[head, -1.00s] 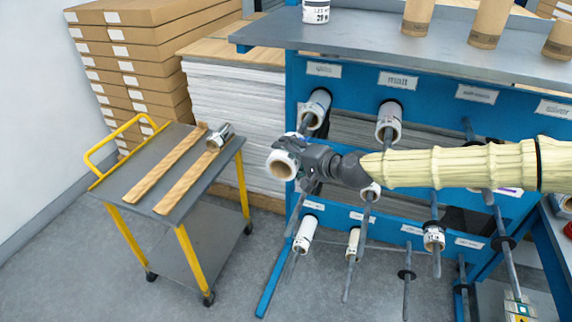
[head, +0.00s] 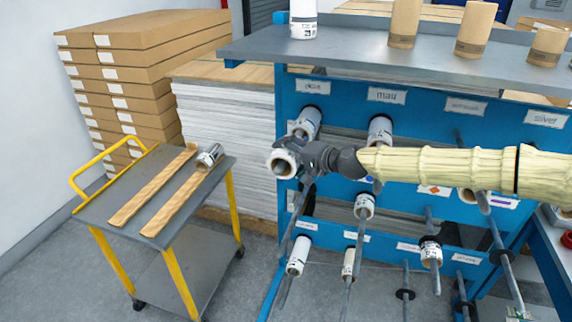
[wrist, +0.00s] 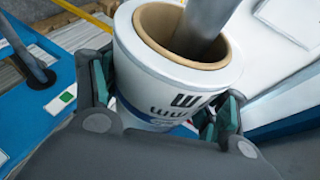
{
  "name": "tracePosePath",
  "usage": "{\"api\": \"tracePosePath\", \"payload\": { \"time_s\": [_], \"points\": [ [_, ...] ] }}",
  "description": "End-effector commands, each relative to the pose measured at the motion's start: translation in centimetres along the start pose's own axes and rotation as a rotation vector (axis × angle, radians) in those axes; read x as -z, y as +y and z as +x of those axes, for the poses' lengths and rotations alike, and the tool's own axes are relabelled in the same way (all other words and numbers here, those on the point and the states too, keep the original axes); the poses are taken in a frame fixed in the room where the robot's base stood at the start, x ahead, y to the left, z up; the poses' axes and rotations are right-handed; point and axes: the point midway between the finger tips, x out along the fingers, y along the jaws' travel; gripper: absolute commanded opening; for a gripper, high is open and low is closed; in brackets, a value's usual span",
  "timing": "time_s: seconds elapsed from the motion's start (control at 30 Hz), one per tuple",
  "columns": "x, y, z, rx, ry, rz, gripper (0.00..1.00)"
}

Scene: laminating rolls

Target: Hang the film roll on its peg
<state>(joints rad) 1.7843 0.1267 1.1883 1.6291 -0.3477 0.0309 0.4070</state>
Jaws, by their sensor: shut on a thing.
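My gripper (head: 292,160) is shut on a white film roll (head: 284,164) with a brown core, in front of the left side of the blue rack (head: 350,84). In the wrist view the roll (wrist: 160,85) sits between both fingers, its printed side towards me. A grey rod (wrist: 208,22) shows in the mouth of its core; how far in it reaches is hidden. In the head view a grey peg (head: 297,212) runs just below the gripper. I cannot tell whether it is the same rod.
Several rolls hang on other pegs, including one right of my gripper (head: 365,206) and one below (head: 298,256). A cart (head: 190,215) at left carries wooden strips and a silver roll (head: 210,157). Stacked boxes (head: 140,70) stand behind it. A grey top (head: 350,45) covers the rack.

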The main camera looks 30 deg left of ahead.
Motion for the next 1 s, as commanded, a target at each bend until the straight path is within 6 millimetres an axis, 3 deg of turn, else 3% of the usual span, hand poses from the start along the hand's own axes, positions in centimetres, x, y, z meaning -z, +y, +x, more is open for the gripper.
{"api": "tracePosePath", "payload": {
  "time_s": [1.0],
  "points": [
    [7.1, 0.0, 2.9, 0.001, 0.0, 0.0, 0.39]
  ]
}}
